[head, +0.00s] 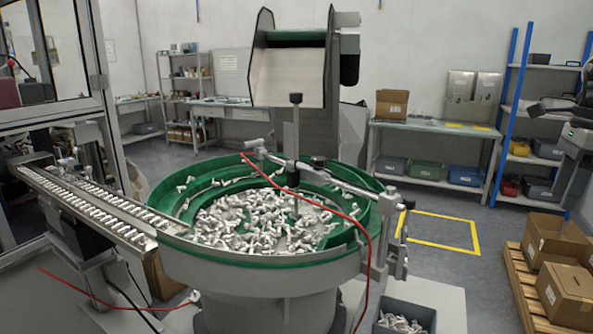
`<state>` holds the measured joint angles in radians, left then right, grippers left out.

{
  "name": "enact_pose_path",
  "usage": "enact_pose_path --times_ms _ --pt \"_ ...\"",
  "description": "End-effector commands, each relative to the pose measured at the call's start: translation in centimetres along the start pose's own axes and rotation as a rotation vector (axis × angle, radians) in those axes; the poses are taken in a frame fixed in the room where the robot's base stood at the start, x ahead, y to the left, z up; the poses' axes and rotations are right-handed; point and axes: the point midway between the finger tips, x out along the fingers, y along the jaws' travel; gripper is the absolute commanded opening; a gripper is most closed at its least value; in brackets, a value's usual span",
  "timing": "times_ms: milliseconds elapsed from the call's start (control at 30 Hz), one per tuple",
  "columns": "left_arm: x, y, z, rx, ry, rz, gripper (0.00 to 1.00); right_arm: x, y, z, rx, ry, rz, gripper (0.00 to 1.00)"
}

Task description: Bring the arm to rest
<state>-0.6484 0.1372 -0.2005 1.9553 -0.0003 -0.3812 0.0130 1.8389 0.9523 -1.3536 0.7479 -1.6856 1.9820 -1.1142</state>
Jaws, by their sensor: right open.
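My right arm (577,140) comes in at the right edge, grey and black with a small green light. My left gripper is not in view. The green-rimmed feeder bowl (165,212) stands in the middle, holding many loose white and silver parts (250,225).
A linear track (100,205) with parts in a row runs left from the bowl. A grey bin (405,318) of parts stands at the front. Cardboard boxes (567,290) sit on a pallet (522,285) at the lower right. Yellow-marked floor (440,230) is clear.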

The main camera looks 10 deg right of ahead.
Motion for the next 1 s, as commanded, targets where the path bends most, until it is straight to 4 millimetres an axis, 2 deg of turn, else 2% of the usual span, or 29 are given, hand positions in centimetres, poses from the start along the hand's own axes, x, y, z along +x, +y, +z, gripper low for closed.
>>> enact_pose_path --times_ms 200,367,467,567,700,867,1000 --pt "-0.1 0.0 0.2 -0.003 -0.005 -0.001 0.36 6.4 -0.5 5.1 -0.033 -0.126 0.014 0.5" --pt "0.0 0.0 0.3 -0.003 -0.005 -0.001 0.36 11.9 0.4 9.6 -0.022 -0.277 0.053 0.5" --pt "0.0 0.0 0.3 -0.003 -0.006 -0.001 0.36 16.0 1.9 12.9 0.019 -0.408 0.106 0.5" --pt "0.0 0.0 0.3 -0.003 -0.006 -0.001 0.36 20.3 4.3 16.2 0.111 -0.569 0.192 0.5" --pt "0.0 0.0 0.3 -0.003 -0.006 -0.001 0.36 24.8 8.1 19.6 0.343 -0.798 0.348 0.5" --pt "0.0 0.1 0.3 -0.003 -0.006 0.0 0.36 28.4 11.5 20.6 0.723 -1.001 0.54 0.5" --pt "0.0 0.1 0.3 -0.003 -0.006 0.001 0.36 31.3 13.3 19.0 1.137 -1.105 0.691 0.5"
